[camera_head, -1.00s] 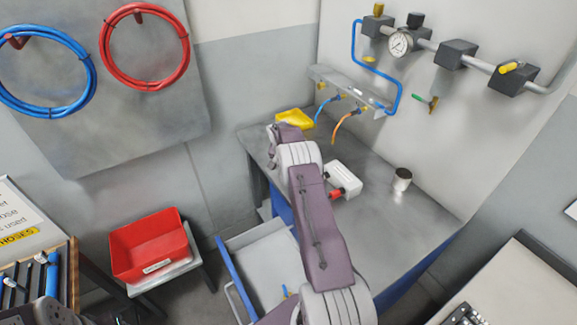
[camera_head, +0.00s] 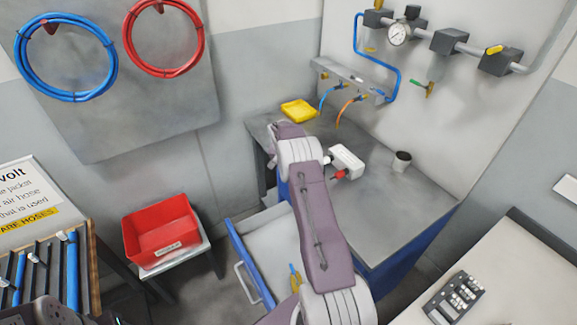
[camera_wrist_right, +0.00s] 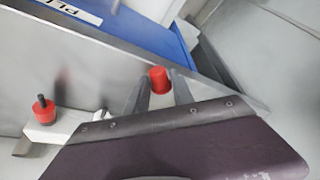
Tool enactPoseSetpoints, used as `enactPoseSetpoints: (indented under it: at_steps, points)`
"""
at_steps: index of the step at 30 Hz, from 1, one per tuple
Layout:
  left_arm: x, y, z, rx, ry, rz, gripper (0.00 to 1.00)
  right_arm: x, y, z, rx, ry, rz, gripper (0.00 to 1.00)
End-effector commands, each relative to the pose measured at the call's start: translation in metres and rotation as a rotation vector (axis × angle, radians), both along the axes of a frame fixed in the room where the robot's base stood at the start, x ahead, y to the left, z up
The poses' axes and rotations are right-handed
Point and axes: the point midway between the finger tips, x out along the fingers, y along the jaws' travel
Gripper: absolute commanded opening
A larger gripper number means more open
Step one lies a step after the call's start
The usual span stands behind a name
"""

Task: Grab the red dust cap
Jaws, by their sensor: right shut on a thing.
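A red cap (camera_wrist_right: 158,80) sits between the two grey fingers of my right gripper (camera_wrist_right: 160,86) in the right wrist view. The gripper is shut on it. My right arm (camera_head: 325,230) reaches up the middle of the head view, and it hides the gripper and the held cap there. A second red piece with a dark knob (camera_wrist_right: 43,108) is on the white block (camera_wrist_right: 50,132) in the wrist view. A red piece (camera_head: 340,174) also shows beside the white block (camera_head: 347,160) on the bench in the head view.
The grey bench (camera_head: 400,205) carries a yellow tray (camera_head: 298,111) and a metal cup (camera_head: 401,161). An open drawer (camera_head: 250,262) juts out below. A red bin (camera_head: 160,232) stands left. A pipe rack with a gauge (camera_head: 399,33) is on the wall.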

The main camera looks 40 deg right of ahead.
Motion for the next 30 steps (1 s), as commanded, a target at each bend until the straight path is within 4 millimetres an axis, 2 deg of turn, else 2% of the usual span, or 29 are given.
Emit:
enactPoseSetpoints:
  at_steps: [3,4,6,17,30]
  points:
    - [0.000,0.000,0.000,0.000,0.000,0.000,0.65,0.000,0.000,0.000,0.000,0.000,0.000,0.00]
    - [0.000,0.000,0.000,0.000,0.000,0.000,0.65,0.000,0.000,0.000,0.000,0.000,0.000,0.37]
    - [0.000,0.000,0.000,0.000,0.000,0.000,0.65,0.000,0.000,0.000,0.000,0.000,0.000,0.54]
    - [0.000,0.000,-0.001,0.000,0.000,0.000,0.65,-0.001,0.001,0.003,0.000,0.000,0.000,0.54]
    - [0.000,0.000,-0.017,0.000,0.000,0.000,0.65,-0.019,0.026,0.073,-0.002,-0.001,0.000,0.54]
